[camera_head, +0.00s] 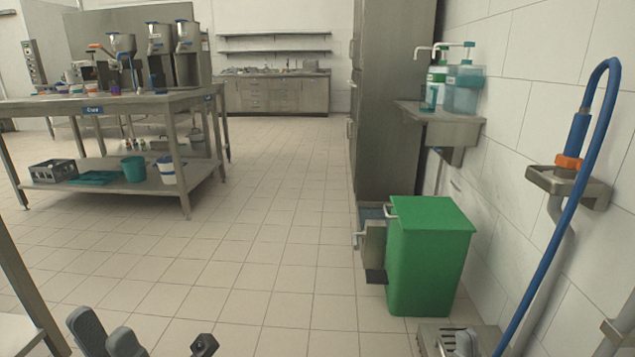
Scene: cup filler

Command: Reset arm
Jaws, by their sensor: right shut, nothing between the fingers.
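The frame shows the ends of my arms low at the bottom edge. My right gripper (465,344) shows only in small part at the bottom right, in front of a metal fitting near the wall. It is shut and I see nothing held in it. The arms behind both grippers are mostly cut off by the frame.
A green bin (429,257) stands at the right beside a tall steel cabinet (389,100). A blue hose (545,245) hangs along the right wall. A steel table (110,104) with machines stands at the left. The tiled floor (270,240) between is clear.

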